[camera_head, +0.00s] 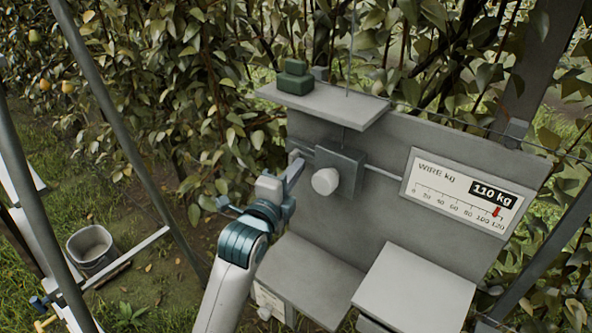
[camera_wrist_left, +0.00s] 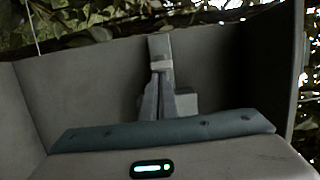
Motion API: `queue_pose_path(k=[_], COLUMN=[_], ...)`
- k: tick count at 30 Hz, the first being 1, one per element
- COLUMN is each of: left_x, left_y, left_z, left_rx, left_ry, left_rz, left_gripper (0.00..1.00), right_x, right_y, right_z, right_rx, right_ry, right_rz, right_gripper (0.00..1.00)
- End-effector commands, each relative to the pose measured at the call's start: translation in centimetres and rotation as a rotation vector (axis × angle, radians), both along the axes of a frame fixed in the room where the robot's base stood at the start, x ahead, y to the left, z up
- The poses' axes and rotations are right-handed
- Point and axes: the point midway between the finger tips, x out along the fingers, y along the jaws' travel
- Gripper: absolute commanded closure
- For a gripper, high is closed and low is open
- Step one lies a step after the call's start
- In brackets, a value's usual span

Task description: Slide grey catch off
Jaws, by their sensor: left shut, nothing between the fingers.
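The gauge panel carries a dark grey-green box (camera_head: 350,170) with a round white knob (camera_head: 325,181) on its front. A small grey piece (camera_head: 297,153), which looks like the catch, shows at the box's left side. My left gripper (camera_head: 294,172) is shut and empty, its tips close to that piece; I cannot tell whether they touch it. In the left wrist view, the shut fingers (camera_wrist_left: 160,88) point at the panel, with a grey upright piece (camera_wrist_left: 160,45) just beyond the tips and a small grey block (camera_wrist_left: 186,103) to their right. My right gripper is out of view.
The wire gauge (camera_head: 465,192) reads 110 kg, its red marker near the top of the scale. A shelf (camera_head: 325,104) above holds green blocks (camera_head: 294,80). Grey ledges (camera_head: 310,280) jut out below. A bucket (camera_head: 90,245) stands on the grass at left.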

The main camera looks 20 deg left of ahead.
Motion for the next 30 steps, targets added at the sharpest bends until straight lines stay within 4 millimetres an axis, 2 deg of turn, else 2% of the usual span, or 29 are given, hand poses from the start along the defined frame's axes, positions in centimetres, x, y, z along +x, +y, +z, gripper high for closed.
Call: queue_pose_path(k=[12,30], left_x=[1.2,1.3], left_y=[3.4,3.8], left_z=[0.1,0.1], left_rx=[0.003,0.004], left_ry=[0.000,0.000], left_rz=[0.001,0.004], left_gripper=[1.00,1.00], right_x=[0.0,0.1], right_y=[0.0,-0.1], right_z=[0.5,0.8], right_rx=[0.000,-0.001], right_ry=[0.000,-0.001], right_rz=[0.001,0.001], right_gripper=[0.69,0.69])
